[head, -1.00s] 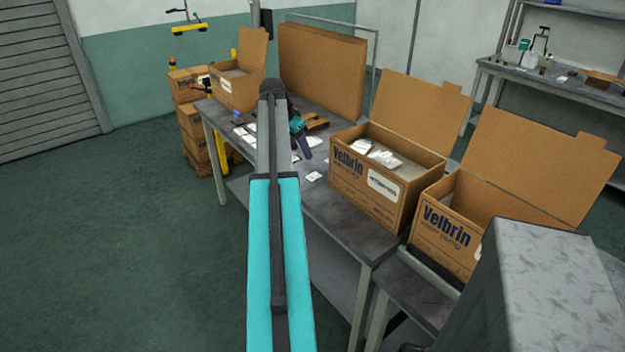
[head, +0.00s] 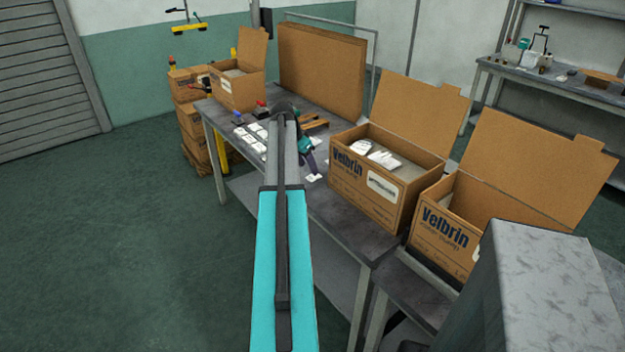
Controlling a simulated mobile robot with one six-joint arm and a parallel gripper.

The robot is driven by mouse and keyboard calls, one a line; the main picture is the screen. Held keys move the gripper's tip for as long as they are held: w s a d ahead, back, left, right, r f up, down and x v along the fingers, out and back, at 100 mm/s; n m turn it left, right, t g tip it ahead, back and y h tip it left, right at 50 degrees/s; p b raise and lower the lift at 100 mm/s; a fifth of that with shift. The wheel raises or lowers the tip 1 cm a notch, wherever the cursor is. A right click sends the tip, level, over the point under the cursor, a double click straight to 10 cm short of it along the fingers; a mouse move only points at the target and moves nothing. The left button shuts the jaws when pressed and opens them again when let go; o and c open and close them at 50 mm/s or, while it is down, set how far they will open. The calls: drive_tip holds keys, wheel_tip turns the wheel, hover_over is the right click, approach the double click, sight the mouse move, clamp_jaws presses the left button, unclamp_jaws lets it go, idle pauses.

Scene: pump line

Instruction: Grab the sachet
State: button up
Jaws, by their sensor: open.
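A small white sachet (head: 313,178) lies on the grey bench, apart from the other sachets and left of the middle open box. My gripper (head: 308,170) is open, pointing down right at this sachet. Its dark fingers hide part of the sachet's upper side. I cannot tell whether the fingers touch it. Several more white sachets (head: 246,138) lie on the bench further left, partly hidden by my arm. More white sachets (head: 382,158) lie inside the middle open box.
The open Velbrin box (head: 372,198) stands close right of my gripper, with another open Velbrin box (head: 440,238) nearer. A smaller open box (head: 237,92) and a large flat carton (head: 320,72) stand at the back of the bench (head: 335,212). The floor at left is clear.

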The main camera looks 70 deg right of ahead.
sight(311, 176)
drive_tip(key=shift+p+x, duration=0.85)
drive_tip(key=shift+x, duration=1.75)
drive_tip(key=shift+d, duration=0.1)
drive_tip(key=shift+c, duration=0.3)
drive_tip(key=c, duration=1.1)
